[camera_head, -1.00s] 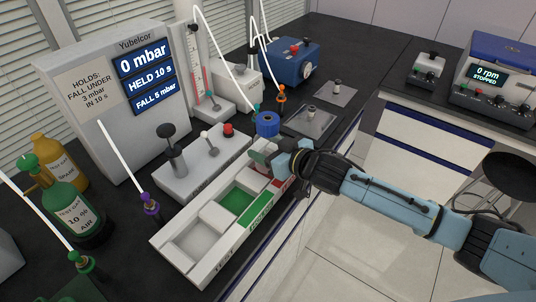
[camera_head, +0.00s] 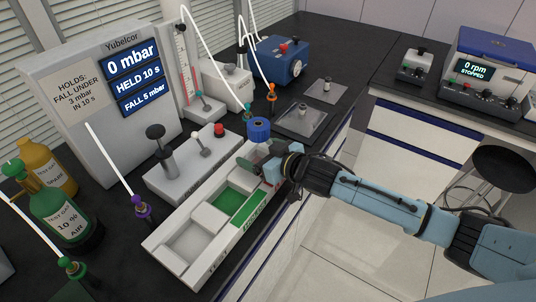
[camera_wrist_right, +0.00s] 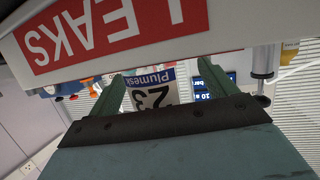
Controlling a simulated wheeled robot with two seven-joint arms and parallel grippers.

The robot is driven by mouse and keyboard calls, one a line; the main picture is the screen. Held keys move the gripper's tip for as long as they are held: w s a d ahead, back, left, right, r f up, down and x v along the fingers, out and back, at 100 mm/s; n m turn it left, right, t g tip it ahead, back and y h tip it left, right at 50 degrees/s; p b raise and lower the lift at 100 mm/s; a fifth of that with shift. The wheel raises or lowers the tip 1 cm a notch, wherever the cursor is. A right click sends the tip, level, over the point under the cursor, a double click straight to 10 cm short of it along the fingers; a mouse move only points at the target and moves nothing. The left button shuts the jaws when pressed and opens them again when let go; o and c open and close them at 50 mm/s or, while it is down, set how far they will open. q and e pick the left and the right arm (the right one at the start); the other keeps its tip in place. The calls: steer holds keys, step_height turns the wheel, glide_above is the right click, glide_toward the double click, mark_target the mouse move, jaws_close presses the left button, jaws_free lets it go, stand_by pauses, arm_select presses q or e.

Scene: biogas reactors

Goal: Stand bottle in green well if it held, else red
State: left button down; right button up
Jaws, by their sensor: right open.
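The bottle shows its blue cap (camera_head: 259,128) at the far end of the white well tray (camera_head: 192,269); its lower body is hidden behind my gripper. In the right wrist view its "Plumesk 23" label (camera_wrist_right: 152,97) shows between the fingers. My right gripper (camera_head: 254,160) is open at the tray's far end; it also shows in the right wrist view (camera_wrist_right: 165,85), with a finger on each side of the label. The red LEAKS sign (camera_wrist_right: 112,30) is close in that view. The green well (camera_head: 231,203) is empty. The red well is mostly hidden by my gripper.
The tester's display (camera_head: 136,75) reads 0 mbar, HELD 10 s, FALL 5 mbar; its sign says holds means fall under 3 mbar in 10 s. A valve block (camera_head: 187,165) with levers stands behind the tray. A purple-fitted hose (camera_head: 139,206) stands near the tray's left side.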

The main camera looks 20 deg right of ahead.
steer(key=shift+s+d+r, duration=0.1)
steer(key=shift+s+d, duration=0.1)
steer(key=shift+s, duration=0.1)
steer(key=p+v, duration=0.1)
steer(key=v, duration=1)
steer(key=shift+s+r, duration=0.1)
